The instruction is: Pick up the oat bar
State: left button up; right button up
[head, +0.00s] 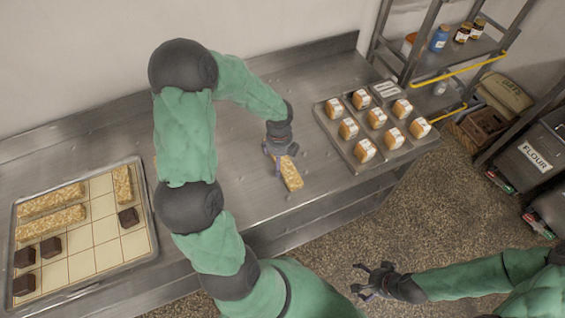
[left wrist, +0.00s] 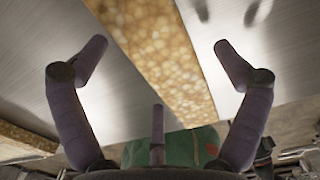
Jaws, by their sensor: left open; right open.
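A single oat bar (head: 290,174) lies on the steel counter, right of the middle of the head view. My left gripper (head: 279,160) is over its far end, pointing down, and hides part of it. In the left wrist view the oat bar (left wrist: 165,55) runs between the open fingers of the left gripper (left wrist: 158,60), with a gap on each side. My right gripper (head: 370,280) is open and empty, low in the head view, over the floor beyond the counter's front edge.
A gridded tray (head: 105,240) at the left holds oat bars and dark brown squares. A metal tray (head: 345,150) at the right holds several small loaves with white labels. A shelf with jars (head: 440,38) and a flour bin (head: 535,155) stand farther right.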

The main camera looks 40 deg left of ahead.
pick_arm(q)
jog(key=c, duration=1.4)
jog(key=shift+r, duration=0.1)
